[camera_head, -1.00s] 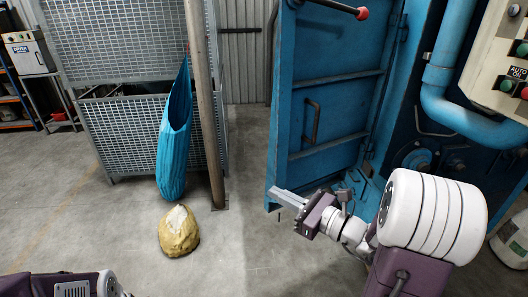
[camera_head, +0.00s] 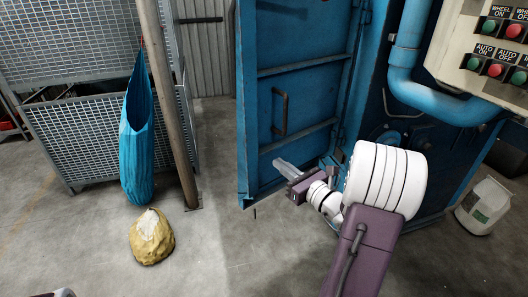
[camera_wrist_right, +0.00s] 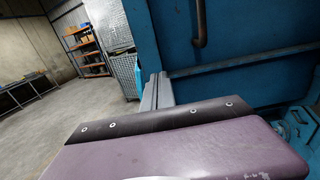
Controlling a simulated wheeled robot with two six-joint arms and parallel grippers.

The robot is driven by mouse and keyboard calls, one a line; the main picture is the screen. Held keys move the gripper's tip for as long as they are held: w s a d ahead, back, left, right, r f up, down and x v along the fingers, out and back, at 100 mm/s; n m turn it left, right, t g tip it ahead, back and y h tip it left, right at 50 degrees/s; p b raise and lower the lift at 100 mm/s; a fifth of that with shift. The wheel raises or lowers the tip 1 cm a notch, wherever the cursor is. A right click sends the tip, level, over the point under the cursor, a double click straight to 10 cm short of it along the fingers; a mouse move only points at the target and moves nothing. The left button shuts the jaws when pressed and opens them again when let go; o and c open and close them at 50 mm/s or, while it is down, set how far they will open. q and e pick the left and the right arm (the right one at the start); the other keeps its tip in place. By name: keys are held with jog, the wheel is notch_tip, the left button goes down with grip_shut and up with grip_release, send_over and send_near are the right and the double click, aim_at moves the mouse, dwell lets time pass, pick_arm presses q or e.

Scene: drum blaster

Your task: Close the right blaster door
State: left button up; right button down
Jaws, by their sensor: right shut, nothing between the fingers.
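The blue right blaster door (camera_head: 305,95) stands open, its ribbed inner face with a bar handle (camera_head: 280,112) toward me. Its hinge side is at the right, against the blue machine. My right gripper (camera_head: 284,166) is shut and empty, in front of the door's lower part and below the handle. In the right wrist view its fingers (camera_wrist_right: 156,92) point along the door's inner face (camera_wrist_right: 240,30), near its free edge. I cannot tell whether they touch it. My left gripper is out of view; only a scrap of my left arm shows at the bottom left.
A leaning post (camera_head: 168,100), a hanging blue sack (camera_head: 137,145), a yellow sack (camera_head: 152,237) and a mesh cage (camera_head: 75,140) stand left of the door. A control panel (camera_head: 495,55) and a white bucket (camera_head: 484,207) are at the right. The floor before the door is clear.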

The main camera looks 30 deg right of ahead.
jog(key=p, duration=0.1)
send_near(264, 151)
jog(key=w+a+r, duration=0.4)
jog(key=shift+w+a, duration=0.15)
jog(key=shift+w, duration=0.2)
jog(key=shift+f, duration=0.1)
jog(key=shift+w, duration=0.1)
